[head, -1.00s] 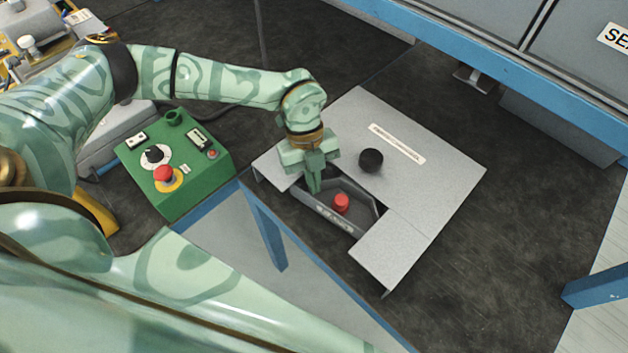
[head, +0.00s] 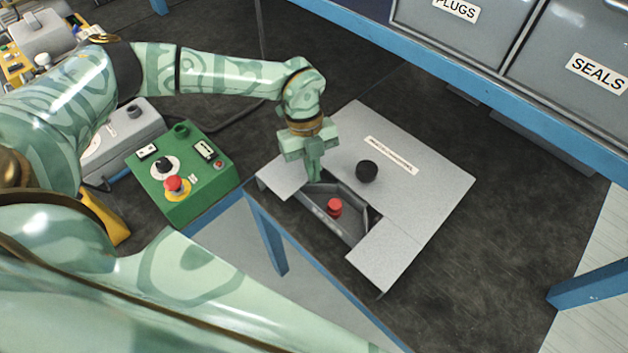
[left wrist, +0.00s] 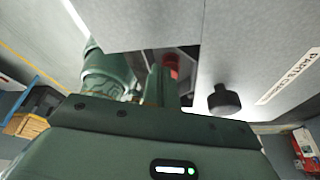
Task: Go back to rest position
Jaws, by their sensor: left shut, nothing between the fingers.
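My left gripper (head: 314,176) is shut and empty. In the head view its fingers point down at the left end of the recessed opening in a grey panel (head: 430,185). A red knob (head: 335,207) stands in that recess, to the right of the fingertips and apart from them. A black round knob (head: 367,171) sits on the panel top. The left wrist view shows the shut fingers (left wrist: 162,85), the red knob (left wrist: 172,68) beyond them and the black knob (left wrist: 223,98) to their right. My right gripper is not in view.
A green control box (head: 185,170) with a red mushroom button (head: 174,184) stands to the left. A blue frame bar (head: 268,228) runs below the panel. Grey drawers (head: 560,60) labelled PLUGS and SEALS stand at the upper right. Dark floor lies to the right.

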